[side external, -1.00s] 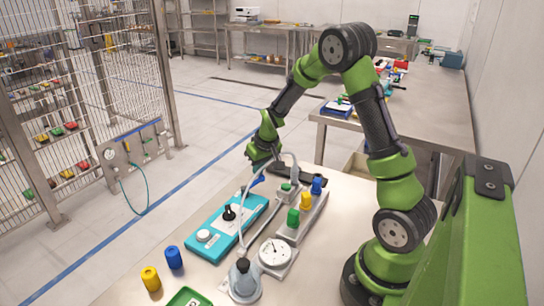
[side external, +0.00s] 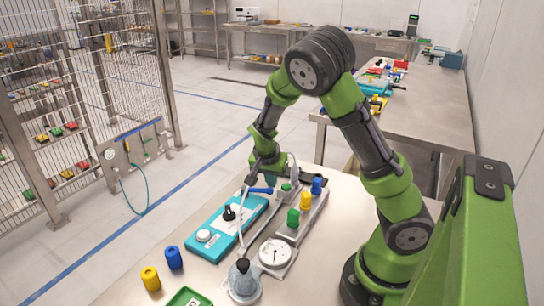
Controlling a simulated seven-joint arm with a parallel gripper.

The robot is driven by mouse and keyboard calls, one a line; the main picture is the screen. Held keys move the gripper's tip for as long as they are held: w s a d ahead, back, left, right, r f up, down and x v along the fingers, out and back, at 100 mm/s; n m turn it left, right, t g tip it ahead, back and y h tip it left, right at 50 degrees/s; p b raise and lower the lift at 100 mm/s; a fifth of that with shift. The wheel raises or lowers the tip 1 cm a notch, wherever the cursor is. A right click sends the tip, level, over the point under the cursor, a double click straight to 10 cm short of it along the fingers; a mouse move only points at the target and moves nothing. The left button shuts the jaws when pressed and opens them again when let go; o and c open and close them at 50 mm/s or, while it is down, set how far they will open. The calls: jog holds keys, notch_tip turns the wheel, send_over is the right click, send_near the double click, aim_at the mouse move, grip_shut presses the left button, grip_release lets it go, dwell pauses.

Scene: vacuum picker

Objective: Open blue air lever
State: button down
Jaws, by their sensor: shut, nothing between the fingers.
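My gripper (side external: 249,182) is shut and empty, pointing down just left of and above the lever. Whether its tips touch the lever cannot be told at this size. The lever's pivot is partly hidden behind my gripper and the hose.
A teal box (side external: 205,240) with a black knob stands in front. A rail (side external: 307,217) carries green, yellow and blue caps. Yellow (side external: 150,279) and blue (side external: 173,257) cylinders stand front left.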

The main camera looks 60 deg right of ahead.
jog(key=a+m, duration=0.1)
jog(key=s+m, duration=0.1)
jog(key=shift+a+m+g, duration=0.3)
jog(key=shift+a+g, duration=0.05)
jog(key=shift+g, duration=0.05)
jog(key=shift+s+a+m+g, duration=0.1)
jog(key=shift+a+m+g, duration=0.15)
jog(key=shift+a+m, duration=0.35)
jog(key=shift+s+a+m+g, duration=0.1)
jog(key=shift+a+m+g, duration=0.15)
jog(key=shift+m, duration=0.55)
jog(key=shift+a, duration=0.1)
jog(key=shift+s+d, duration=0.1)
jog(key=shift+d, duration=0.35)
jog(key=d, duration=0.1)
jog(key=d+r, duration=0.1)
jog(key=d, duration=0.1)
jog(key=shift+s+r, duration=0.15)
jog(key=shift+s, duration=0.1)
jog(key=v, duration=0.9)
jog(key=shift+r, duration=0.2)
jog(key=shift+s+a, duration=0.1)
